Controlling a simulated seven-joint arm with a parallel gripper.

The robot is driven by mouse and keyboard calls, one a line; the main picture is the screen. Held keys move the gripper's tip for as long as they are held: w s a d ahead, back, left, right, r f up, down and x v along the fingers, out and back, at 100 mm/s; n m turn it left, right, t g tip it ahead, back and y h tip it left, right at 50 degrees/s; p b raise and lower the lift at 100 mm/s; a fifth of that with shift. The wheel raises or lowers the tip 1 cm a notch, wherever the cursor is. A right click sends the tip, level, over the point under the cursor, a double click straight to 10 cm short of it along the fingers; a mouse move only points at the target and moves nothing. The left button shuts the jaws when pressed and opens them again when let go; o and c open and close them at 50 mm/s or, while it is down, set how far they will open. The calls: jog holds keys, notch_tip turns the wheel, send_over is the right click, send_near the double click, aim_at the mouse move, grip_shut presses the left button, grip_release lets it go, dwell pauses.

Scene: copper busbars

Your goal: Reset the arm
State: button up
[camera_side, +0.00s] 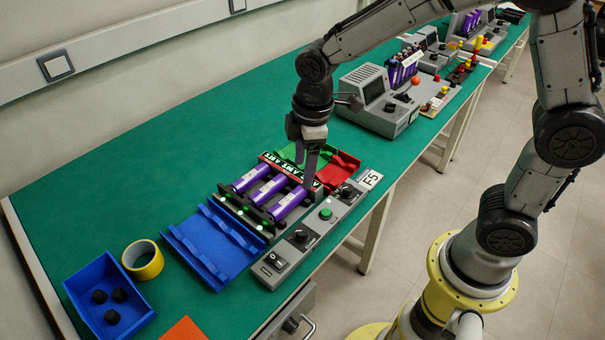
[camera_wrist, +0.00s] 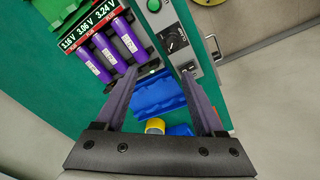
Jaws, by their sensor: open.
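My gripper (camera_side: 309,184) points down over the right end of the tester on the green bench. In the wrist view its two dark fingers (camera_wrist: 159,74) are spread apart with nothing between them. Three purple cells lie side by side in the tester: one (camera_side: 249,179), a middle one (camera_side: 268,190) and one nearest the control panel (camera_side: 289,203). In the wrist view the cells (camera_wrist: 110,50) lie left of the fingers, apart from them. The display strip (camera_wrist: 90,30) above them reads 3.16 V, 3.06 V and 3.24 V. Green lights glow at the cells' near ends.
An empty blue tray (camera_side: 212,243) lies left of the tester; green (camera_side: 288,153) and red (camera_side: 346,163) trays lie behind. A grey control panel (camera_side: 300,238) runs along the front. A blue bin (camera_side: 92,283) with black pieces and yellow tape (camera_side: 143,260) stand left. Grey machines (camera_side: 378,100) stand back right.

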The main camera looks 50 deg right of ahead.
jog(key=s+d+r+m+t, duration=0.2)
jog(key=s+d+r, duration=0.15)
jog(key=r, duration=0.25)
jog(key=s+d+r+m+t, duration=0.2)
jog(key=s+d+r, duration=0.1)
jog(key=s+r, duration=0.25)
jog(key=s+d+m, duration=0.2)
jog(key=s+m, duration=0.4)
jog(key=s, duration=0.4)
jog(key=shift+f+m, duration=0.4)
jog(key=shift+f, duration=0.05)
